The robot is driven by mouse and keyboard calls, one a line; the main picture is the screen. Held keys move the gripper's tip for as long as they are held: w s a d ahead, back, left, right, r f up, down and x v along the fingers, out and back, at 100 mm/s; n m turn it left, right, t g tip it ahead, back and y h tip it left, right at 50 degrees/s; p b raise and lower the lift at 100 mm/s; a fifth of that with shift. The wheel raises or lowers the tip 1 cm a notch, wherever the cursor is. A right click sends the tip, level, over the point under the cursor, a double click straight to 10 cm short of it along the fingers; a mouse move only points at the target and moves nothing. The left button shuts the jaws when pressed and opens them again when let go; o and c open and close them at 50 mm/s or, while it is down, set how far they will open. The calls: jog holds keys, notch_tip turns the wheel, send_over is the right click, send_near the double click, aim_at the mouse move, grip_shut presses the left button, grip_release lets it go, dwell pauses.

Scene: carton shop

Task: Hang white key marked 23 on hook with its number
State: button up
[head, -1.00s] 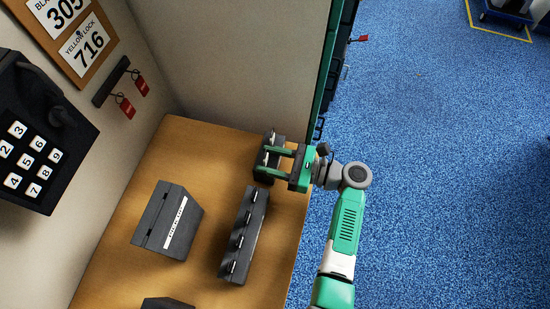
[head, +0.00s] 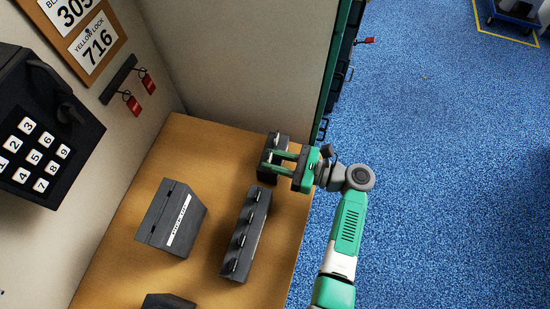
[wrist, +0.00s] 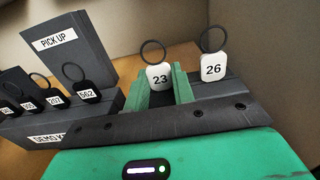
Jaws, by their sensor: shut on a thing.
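The white key tag marked 23 (wrist: 160,77) has a dark ring above it and sits between the green fingers of my gripper (wrist: 161,88) in the wrist view. The fingers are shut on it. In the head view my gripper (head: 270,163) is at the small dark block (head: 272,178) at the far right of the wooden surface; the tag's number cannot be read there. A white tag marked 26 (wrist: 213,68) stands just right of the gripper. I cannot make out a hook numbered 23.
A dark rack (head: 228,268) with several black tags, one marked 562 (wrist: 87,93), stands nearby. A dark PICK UP box (head: 165,205) is left of it. A wall rail (head: 117,80) holds two red tags (head: 133,105). A keypad phone (head: 30,150) hangs at left.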

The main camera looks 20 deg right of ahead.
jog(key=shift+r, duration=0.15)
jog(key=shift+s+d+r+p, duration=0.1)
jog(key=shift+d+r+p, duration=0.05)
jog(key=shift+r+p, duration=1.4)
jog(key=shift+f+p, duration=0.15)
jog(key=shift+p, duration=0.15)
jog(key=v, duration=0.8)
jog(key=shift+s+d, duration=0.15)
jog(key=shift+d, duration=0.1)
dwell(0.4)
